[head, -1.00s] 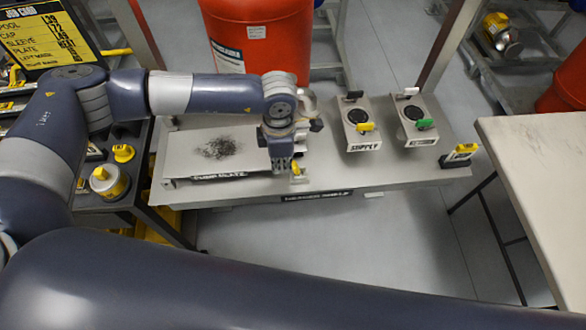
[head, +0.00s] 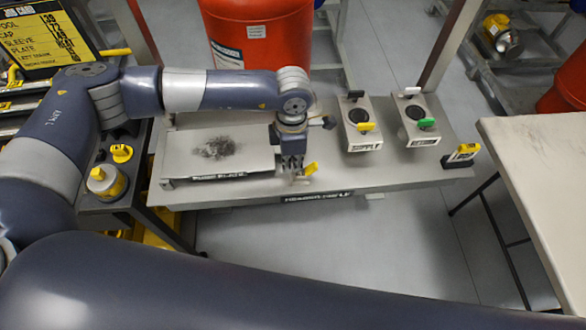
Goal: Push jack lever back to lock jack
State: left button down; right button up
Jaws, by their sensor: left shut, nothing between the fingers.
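A small yellow lever tip (head: 311,169) shows just right of my left gripper, over the front part of the grey bench; I take it to be the jack lever. The jack body is mostly hidden behind my left gripper and wrist. My left gripper (head: 293,175) points down with its fingers shut and empty, close beside the yellow tip. I cannot tell whether they touch. A black knob (head: 329,122) shows right of my left wrist; I cannot tell what it belongs to. My right gripper is out of the picture.
A plate with a dark smudge (head: 185,155) lies left on the bench (head: 410,175). A red drum (head: 262,35) stands behind. A pale table (head: 535,160) is at right.

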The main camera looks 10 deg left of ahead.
pick_arm(q)
notch_tip(320, 180, up, 7)
jog(key=a+p, duration=0.1)
jog(key=p, duration=0.2)
jog(key=shift+s, duration=0.15)
jog(key=shift+f, duration=0.1)
dwell(0.5)
